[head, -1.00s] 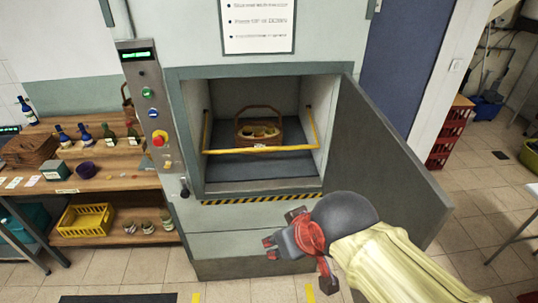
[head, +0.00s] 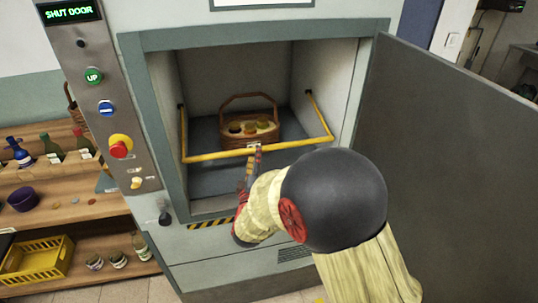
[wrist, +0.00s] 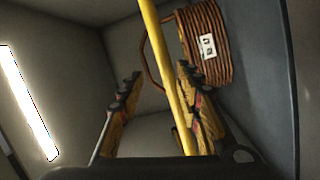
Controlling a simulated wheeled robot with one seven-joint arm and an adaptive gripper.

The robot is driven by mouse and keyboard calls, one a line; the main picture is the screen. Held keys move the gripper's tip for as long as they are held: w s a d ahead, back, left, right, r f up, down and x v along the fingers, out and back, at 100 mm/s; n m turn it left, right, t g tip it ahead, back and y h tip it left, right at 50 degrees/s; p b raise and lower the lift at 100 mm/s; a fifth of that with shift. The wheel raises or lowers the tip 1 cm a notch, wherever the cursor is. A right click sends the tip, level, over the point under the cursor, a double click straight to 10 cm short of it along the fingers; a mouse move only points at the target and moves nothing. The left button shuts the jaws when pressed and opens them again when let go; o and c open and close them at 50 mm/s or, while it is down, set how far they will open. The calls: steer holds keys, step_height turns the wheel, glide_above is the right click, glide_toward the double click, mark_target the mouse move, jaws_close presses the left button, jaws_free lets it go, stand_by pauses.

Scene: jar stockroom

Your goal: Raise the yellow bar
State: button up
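The yellow bar (head: 212,156) is a U-shaped rail hinged on both side walls of the open lift compartment. It hangs low across the front, and its arms slope down from the hinges. My gripper (head: 253,158) reaches into the opening and is at the middle of the bar. In the wrist view the bar (wrist: 158,42) passes between the two spread fingers of my gripper (wrist: 160,76), closer to the right finger. The fingers are open. Whether one touches the bar I cannot tell. My arm hides part of the compartment floor.
A wicker basket (head: 262,127) with jars stands just behind the bar. The open door (head: 455,170) is close on the right of my arm. A control panel (head: 108,110) reads "SHUT DOOR" at its top. Shelves with bottles and a yellow crate (head: 38,262) are left.

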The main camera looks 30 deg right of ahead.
mark_target(269, 148)
steer(key=w+d+h+b, duration=0.1)
steer(key=d, duration=0.1)
steer(key=w+d+h+b, duration=0.1)
steer(key=d, duration=0.1)
steer(key=w+d+n+b, duration=0.1)
steer(key=d, duration=0.2)
steer(key=shift+w+f+h, duration=0.4)
steer(key=shift+c, duration=1.3)
jaws_close()
